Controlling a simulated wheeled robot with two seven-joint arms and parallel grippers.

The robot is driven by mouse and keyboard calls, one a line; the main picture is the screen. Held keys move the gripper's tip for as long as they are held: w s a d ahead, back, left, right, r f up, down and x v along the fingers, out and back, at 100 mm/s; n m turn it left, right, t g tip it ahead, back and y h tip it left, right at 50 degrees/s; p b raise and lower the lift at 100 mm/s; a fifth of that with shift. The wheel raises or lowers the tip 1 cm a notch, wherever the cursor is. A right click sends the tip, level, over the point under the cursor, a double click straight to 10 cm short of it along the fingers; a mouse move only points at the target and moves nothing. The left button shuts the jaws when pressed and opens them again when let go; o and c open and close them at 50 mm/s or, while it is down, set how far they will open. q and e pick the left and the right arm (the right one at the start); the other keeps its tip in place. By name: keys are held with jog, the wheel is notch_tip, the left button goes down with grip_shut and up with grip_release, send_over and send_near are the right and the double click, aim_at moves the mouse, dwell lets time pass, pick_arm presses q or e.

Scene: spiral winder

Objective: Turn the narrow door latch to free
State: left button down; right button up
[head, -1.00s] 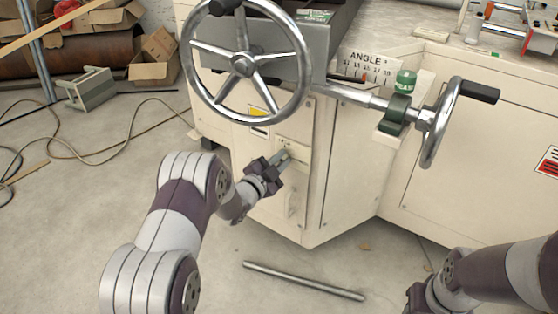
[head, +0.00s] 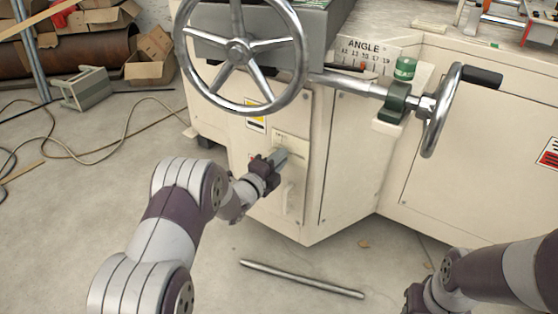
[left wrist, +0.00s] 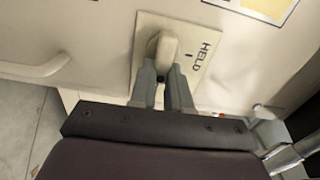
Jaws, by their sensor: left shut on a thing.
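The narrow door latch is a beige knob (left wrist: 166,50) on a cream plate (left wrist: 205,32) marked HELD with a short line, in the left wrist view. My left gripper (left wrist: 163,78) is shut on the knob, its grey fingers on either side of it. In the head view my left gripper (head: 276,158) is at the plate (head: 290,140) on the narrow door (head: 302,118) and hides most of the latch. A pale door handle (head: 289,197) is below the gripper. My right gripper (head: 414,300) is at the bottom edge, partly cut off, its fingers unclear.
A large spoked handwheel (head: 238,52) stands above the latch, with a smaller crank wheel (head: 436,110) to the right. A metal rod (head: 302,279) lies on the floor before the cabinet. Cables (head: 80,150) lie on the open floor at left.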

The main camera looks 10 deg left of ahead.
pick_arm(q)
jog(key=shift+f+m, duration=0.1)
jog(key=shift+m, duration=0.2)
jog(key=c, duration=1.1)
grip_release()
jog(key=p+v, duration=0.5)
jog(key=v, duration=0.7)
jog(key=shift+s+a+p, duration=0.1)
jog(key=shift+s+p, duration=0.25)
jog(key=shift+p, duration=0.05)
